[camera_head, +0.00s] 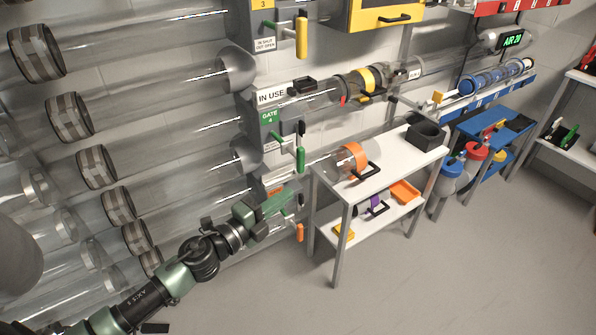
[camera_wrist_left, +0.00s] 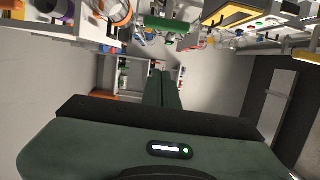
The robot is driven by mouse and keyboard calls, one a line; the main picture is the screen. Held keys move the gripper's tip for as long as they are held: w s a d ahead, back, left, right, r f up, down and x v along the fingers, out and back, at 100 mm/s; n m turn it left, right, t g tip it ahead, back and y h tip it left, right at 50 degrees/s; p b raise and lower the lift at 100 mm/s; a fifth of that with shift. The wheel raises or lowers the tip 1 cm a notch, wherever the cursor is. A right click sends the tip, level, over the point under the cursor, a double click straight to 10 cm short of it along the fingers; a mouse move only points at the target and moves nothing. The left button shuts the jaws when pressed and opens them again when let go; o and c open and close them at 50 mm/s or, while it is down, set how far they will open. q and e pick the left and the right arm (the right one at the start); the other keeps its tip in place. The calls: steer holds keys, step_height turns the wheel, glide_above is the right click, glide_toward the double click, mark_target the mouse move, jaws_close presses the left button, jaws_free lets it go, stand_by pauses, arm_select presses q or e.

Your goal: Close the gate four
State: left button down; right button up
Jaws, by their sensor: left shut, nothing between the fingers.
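The gate four label (camera_head: 269,117) is green and sits on the grey wall panel under an "IN USE" sign. My right gripper is not in view.
A yellow handle (camera_head: 302,38) is above, at gate 3. An orange handle (camera_head: 299,232) hangs below my gripper. A white table (camera_head: 345,185) with an orange-ringed tube (camera_head: 351,157) stands to the right. Clear tubes fill the left. The floor in front is clear.

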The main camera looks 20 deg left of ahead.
mark_target(298, 171)
arm_select(q)
steer(key=w, duration=1)
steer(key=shift+w+d+p, duration=0.1)
steer(key=shift+d+p, duration=0.1)
steer(key=shift+p, duration=0.1)
steer(key=shift+w, duration=0.1)
